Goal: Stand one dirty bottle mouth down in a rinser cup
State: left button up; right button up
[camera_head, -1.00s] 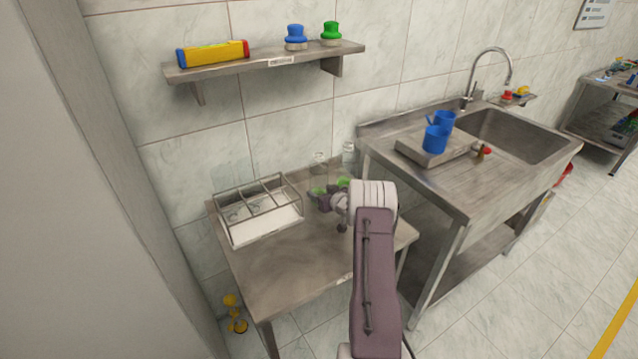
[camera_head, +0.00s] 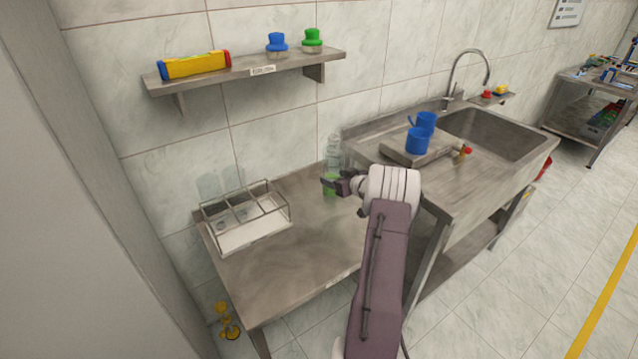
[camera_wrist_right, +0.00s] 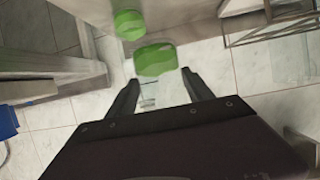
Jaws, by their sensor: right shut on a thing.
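My right gripper (camera_head: 334,183) is over the right part of the small steel table. It is shut on a clear bottle with green residue (camera_wrist_right: 155,61), which shows between the fingers in the right wrist view. A second green patch (camera_wrist_right: 129,25) shows farther off there, likely another dirty bottle. In the head view the clear glass (camera_head: 334,150) overlaps behind the gripper, so I cannot separate the two bottles or tell whether the held one touches the table. Two blue cups (camera_head: 417,141) stand on a low steel box (camera_head: 400,155) on the sink's drainboard. My left gripper is out of view.
A wire rack (camera_head: 262,190) with a white floor stands at the table's left. A wall shelf (camera_head: 265,70) holds a blue and a green cap-like piece. A red-ended fitting (camera_head: 464,152) sits beside the steel box. The table's front is clear.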

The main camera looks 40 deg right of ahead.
aim_at(342, 161)
jog(key=r+p, duration=0.2)
jog(key=s+d+r+p, duration=0.1)
jog(key=r+p, duration=0.3)
jog(key=r, duration=0.1)
jog(key=shift+s+d, duration=0.15)
jog(key=shift+s, duration=0.15)
jog(key=f+b, duration=0.6)
jog(key=shift+w+a+f+b, duration=0.2)
jog(key=shift+f+b, duration=0.2)
jog(key=w+a+p, duration=0.2)
jog(key=w+a, duration=0.3)
jog(key=w, duration=0.1)
jog(key=shift+f+p, duration=0.3)
jog(key=shift+f, duration=0.1)
